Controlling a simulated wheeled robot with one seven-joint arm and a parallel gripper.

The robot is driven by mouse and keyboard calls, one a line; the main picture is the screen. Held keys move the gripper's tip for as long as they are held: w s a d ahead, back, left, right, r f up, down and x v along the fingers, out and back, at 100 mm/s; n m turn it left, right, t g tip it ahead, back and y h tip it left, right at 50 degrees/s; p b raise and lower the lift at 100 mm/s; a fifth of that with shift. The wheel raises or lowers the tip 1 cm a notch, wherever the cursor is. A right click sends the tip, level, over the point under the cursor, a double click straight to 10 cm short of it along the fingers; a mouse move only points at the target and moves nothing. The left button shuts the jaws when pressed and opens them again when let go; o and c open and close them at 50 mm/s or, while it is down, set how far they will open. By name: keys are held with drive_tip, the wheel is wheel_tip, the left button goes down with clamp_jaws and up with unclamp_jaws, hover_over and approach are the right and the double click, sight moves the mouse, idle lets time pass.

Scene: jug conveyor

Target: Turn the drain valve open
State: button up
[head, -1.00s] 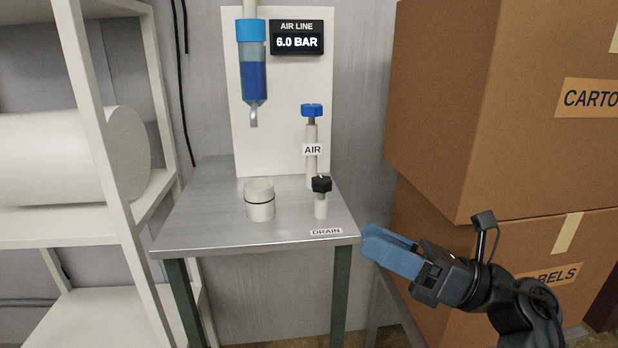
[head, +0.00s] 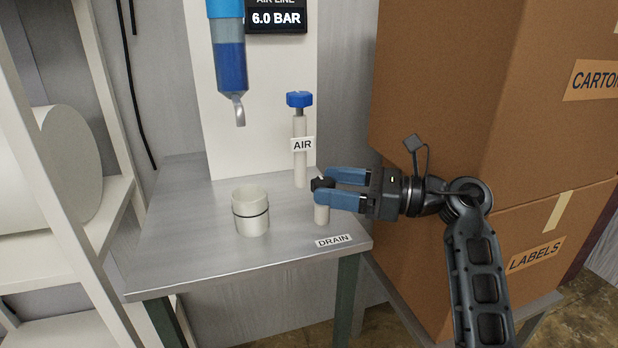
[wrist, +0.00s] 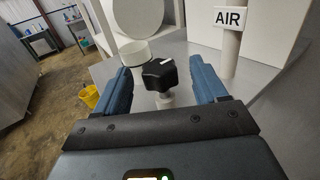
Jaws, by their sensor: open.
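The drain valve has a black knob (wrist: 160,74) on a short white post (head: 321,214), behind the DRAIN label (head: 333,241) on the metal table. In the wrist view the knob shows a white mark on top. My gripper (head: 322,187) reaches in from the right with its blue fingers open. One finger is on each side of the knob, and gaps show between the knob and both fingers in the wrist view. The near finger hides part of the knob in the head view.
The blue AIR valve (head: 299,101) stands behind the drain valve. A white cup (head: 250,210) is left of it on the table (head: 190,255). A blue-filled bowl (head: 230,70) hangs above. A shelf (head: 90,230) is at left, cartons (head: 470,120) at right.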

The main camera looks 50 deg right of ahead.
sight(313, 179)
drive_tip(key=shift+p+x, duration=0.3)
drive_tip(key=shift+x, duration=1.8)
drive_tip(key=c, duration=1)
